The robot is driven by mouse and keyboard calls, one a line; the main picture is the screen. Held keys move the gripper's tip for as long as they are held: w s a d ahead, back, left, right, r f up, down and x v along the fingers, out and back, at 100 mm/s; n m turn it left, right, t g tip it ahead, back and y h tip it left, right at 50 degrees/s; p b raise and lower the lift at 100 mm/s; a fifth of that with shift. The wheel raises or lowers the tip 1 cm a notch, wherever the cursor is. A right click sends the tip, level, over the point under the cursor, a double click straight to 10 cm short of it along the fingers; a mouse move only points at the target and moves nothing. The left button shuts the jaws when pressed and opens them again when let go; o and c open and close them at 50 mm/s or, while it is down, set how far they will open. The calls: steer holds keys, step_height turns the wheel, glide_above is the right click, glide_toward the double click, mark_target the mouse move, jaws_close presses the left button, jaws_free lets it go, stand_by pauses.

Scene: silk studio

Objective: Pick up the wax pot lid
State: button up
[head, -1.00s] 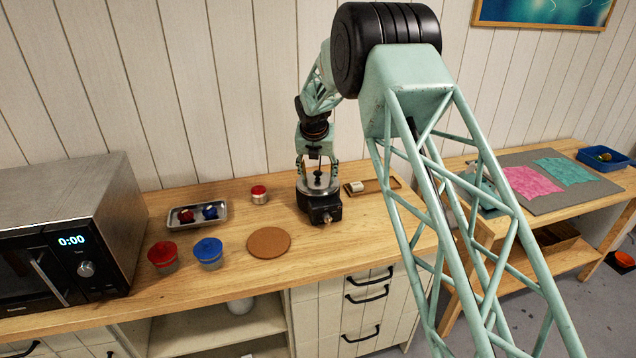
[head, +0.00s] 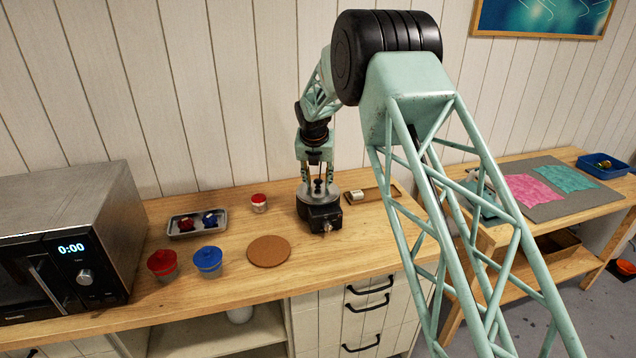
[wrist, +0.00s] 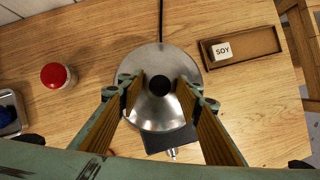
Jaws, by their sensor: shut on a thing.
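The wax pot lid (wrist: 160,117) is a round silver disc with a black knob (wrist: 160,85). It sits on the black wax pot (head: 319,217) on the wooden counter. My gripper (head: 318,184) points straight down over the lid, with its fingers drawn in on either side of the knob. In the wrist view my gripper (wrist: 160,91) has the knob between its two ribbed pads. The lid looks level and still rests on the pot. The pot's body is mostly hidden under the lid in the wrist view.
A red-topped jar (head: 259,203) stands to the left, and a wooden tray (head: 385,191) with a SOY block (head: 357,195) to the right. A cork mat (head: 269,251), red pot (head: 163,264), blue pot (head: 208,261) and metal tray (head: 183,233) are left. A cord runs behind the pot.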

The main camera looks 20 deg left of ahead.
steer(key=shift+s+d+f, duration=0.15)
steer(key=shift+s+d, duration=0.05)
jaws_close()
steer(key=shift+w+a+r, duration=0.1)
steer(key=shift+r, duration=0.1)
steer(key=shift+w+r, duration=0.1)
steer(key=shift+r, duration=0.75)
steer(key=s+a+r, duration=0.1)
steer(key=s+a, duration=0.1)
steer(key=s, duration=0.5)
steer(key=s+a, duration=0.1)
steer(key=s, duration=0.7)
steer(key=shift+s+a+r+b, duration=0.2)
steer(key=shift+a+r+b, duration=0.1)
steer(key=shift+a+r, duration=0.1)
